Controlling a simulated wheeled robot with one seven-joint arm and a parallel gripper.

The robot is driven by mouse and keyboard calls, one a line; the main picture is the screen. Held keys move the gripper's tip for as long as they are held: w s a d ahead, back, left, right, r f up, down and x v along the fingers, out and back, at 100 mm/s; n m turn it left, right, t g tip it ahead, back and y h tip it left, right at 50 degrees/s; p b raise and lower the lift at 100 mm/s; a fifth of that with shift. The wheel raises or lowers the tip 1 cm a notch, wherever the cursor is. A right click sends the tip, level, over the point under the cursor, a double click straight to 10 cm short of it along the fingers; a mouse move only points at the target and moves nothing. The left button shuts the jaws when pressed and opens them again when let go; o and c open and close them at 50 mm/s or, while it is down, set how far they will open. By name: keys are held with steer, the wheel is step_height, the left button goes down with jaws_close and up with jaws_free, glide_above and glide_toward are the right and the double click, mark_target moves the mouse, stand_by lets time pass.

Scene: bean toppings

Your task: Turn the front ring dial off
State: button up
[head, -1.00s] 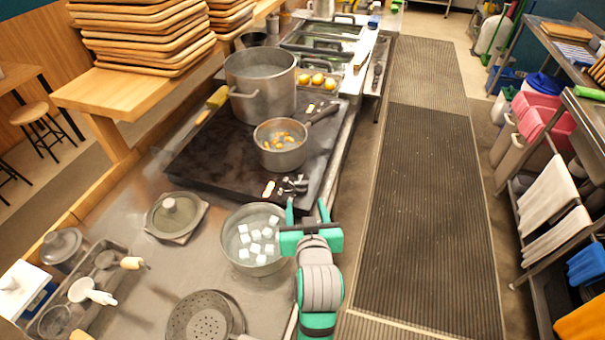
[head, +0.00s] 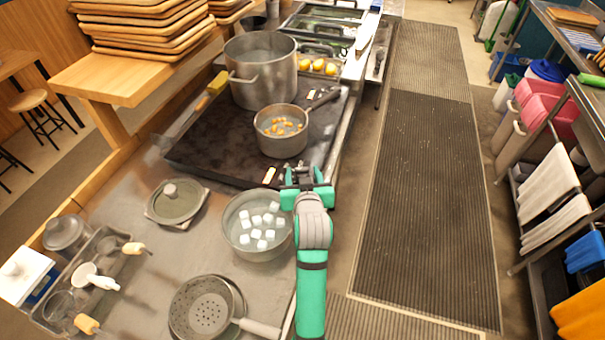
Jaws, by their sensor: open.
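The stove (head: 215,157) is a black cooktop with its control edge facing the aisle. A small grey dial cluster (head: 302,171) sits at its near right corner, partly hidden by my gripper. My gripper (head: 304,175) is green and open, with its fingers on either side of the dial area; I cannot tell whether they touch a dial. The dial's setting is too small to read. A small pot (head: 281,145) with orange pieces in liquid stands on the front part of the stove. A large pot (head: 262,95) stands behind it.
A bowl of white cubes (head: 235,240) stands just left of my arm. A colander (head: 190,320) and a lidded dish (head: 160,212) lie on the steel counter. The floor mat (head: 420,200) on the right is clear.

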steer(key=c, duration=1.1)
steer(key=shift+d+n+y, duration=0.1)
steer(key=shift+n+y, duration=0.2)
steer(key=n+y, duration=0.2)
steer(key=y, duration=0.1)
steer(key=d+n+g+y, duration=0.1)
steer(key=n, duration=0.1)
steer(key=shift+w+y, duration=0.25)
steer(key=shift+y, duration=0.05)
steer(key=shift+w+d+n+g+y, duration=0.15)
steer(key=shift+d+n+g+y, duration=0.05)
steer(key=shift+n+g+y, duration=0.8)
steer(key=shift+w+d+n+g+y, duration=0.1)
steer(key=shift+d+n+g+y, duration=0.05)
steer(key=shift+n+g+y, duration=0.8)
steer(key=shift+n, duration=0.35)
steer(key=o, duration=1.1)
